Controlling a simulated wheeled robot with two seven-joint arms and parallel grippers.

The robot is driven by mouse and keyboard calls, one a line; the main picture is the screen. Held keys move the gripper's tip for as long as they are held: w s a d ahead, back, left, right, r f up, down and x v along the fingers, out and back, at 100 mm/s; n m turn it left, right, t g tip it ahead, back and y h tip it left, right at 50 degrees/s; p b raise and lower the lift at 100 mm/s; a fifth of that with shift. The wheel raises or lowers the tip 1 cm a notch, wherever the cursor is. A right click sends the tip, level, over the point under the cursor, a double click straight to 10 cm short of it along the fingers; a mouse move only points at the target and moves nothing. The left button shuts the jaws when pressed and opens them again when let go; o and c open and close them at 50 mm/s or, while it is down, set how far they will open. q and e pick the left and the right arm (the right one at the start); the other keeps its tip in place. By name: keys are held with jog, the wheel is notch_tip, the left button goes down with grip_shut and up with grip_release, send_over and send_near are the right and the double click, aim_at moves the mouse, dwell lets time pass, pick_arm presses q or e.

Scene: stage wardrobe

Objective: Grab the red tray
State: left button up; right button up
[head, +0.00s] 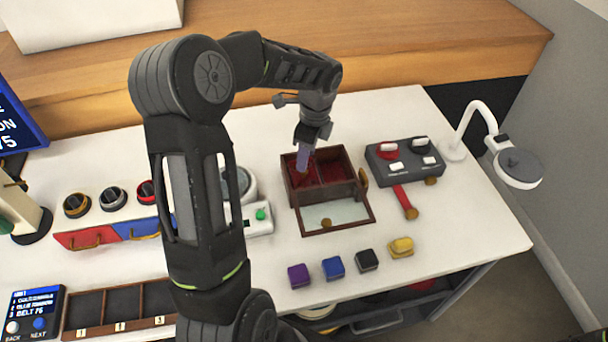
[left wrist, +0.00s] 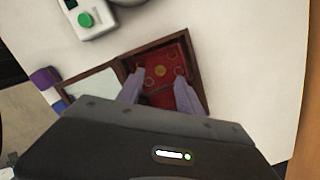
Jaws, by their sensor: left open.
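A wooden box (head: 328,193) with a red-lined inside (head: 333,171) stands open on the white table, its glass lid (head: 345,213) folded down in front. In the left wrist view the red surface (left wrist: 171,54) inside the box carries a gold disc and ring shapes. Whether it lifts out as a tray I cannot tell. My left gripper (head: 302,168) points down into the box's left part. In the wrist view its two lilac fingers (left wrist: 160,78) are apart over the red surface, with nothing visibly held. My right gripper is not in view.
A red-and-blue case (head: 90,238) with gold handles lies left, beside several round dials. A grey switch box (head: 404,158) and white lamp (head: 480,120) stand right. Several small coloured blocks (head: 333,268) line the front. A three-slot wooden rack (head: 120,310) lies front left.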

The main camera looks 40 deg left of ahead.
aim_at(310, 177)
pick_arm(q)
jog(key=f, duration=0.3)
jog(key=f+p, duration=0.1)
jog(key=f, duration=0.1)
jog(key=shift+a+f, duration=0.1)
jog(key=shift+a, duration=0.15)
jog(key=shift+c, duration=0.3)
grip_shut()
dwell(0.5)
